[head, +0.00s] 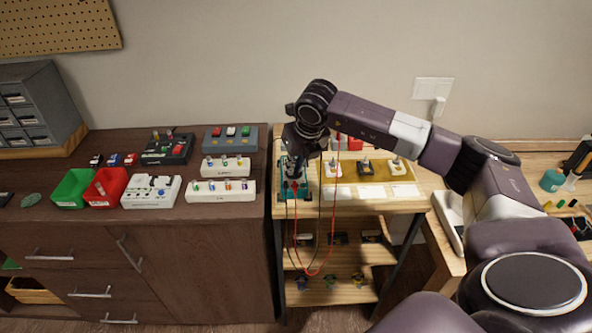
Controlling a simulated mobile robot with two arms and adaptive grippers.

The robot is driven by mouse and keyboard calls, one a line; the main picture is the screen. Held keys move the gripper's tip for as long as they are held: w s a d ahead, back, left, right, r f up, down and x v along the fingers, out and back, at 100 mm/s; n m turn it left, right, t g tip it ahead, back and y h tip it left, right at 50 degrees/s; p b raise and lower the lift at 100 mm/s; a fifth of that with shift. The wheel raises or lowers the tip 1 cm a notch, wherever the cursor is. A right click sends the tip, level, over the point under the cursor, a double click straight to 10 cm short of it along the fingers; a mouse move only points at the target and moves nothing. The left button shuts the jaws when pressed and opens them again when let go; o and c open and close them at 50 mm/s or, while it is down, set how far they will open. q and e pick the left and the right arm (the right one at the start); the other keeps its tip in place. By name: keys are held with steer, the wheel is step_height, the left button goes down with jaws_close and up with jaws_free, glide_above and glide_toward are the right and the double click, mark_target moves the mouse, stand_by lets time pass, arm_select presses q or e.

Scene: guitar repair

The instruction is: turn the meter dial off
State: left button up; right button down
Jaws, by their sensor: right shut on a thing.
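The meter (297,195) is a teal-edged device on the left end of the light wooden bench. Red and dark leads hang from its front over the bench edge. My right gripper (296,166) points down directly over the meter, its fingers at the meter's upper face. It is shut on what appears to be the meter dial, which the fingers hide. I cannot tell the dial's setting. My left gripper is not in view.
A yellow board with several knobs (375,170) stands right of the meter. Red and green bins (72,188) and white switch blocks (220,190) sit on the dark cabinet at left. The hanging red lead (318,268) loops down past the lower shelf.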

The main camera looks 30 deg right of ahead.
steer(key=shift+w+a+m+h+b, duration=0.1)
steer(key=shift+m+h+b, duration=0.4)
steer(key=shift+m, duration=0.55)
steer(key=shift+a+m+h+b, duration=0.1)
steer(key=shift+m+h+b, duration=0.2)
steer(key=shift+m+b, duration=0.55)
steer(key=shift+m, duration=0.3)
steer(key=c, duration=2)
jaws_free()
steer(key=shift+c, duration=0.2)
steer(key=shift+r, duration=0.1)
steer(key=v, duration=1.2)
steer(key=shift+w, duration=0.25)
steer(key=shift+a+g, duration=0.1)
steer(key=shift+g, duration=0.2)
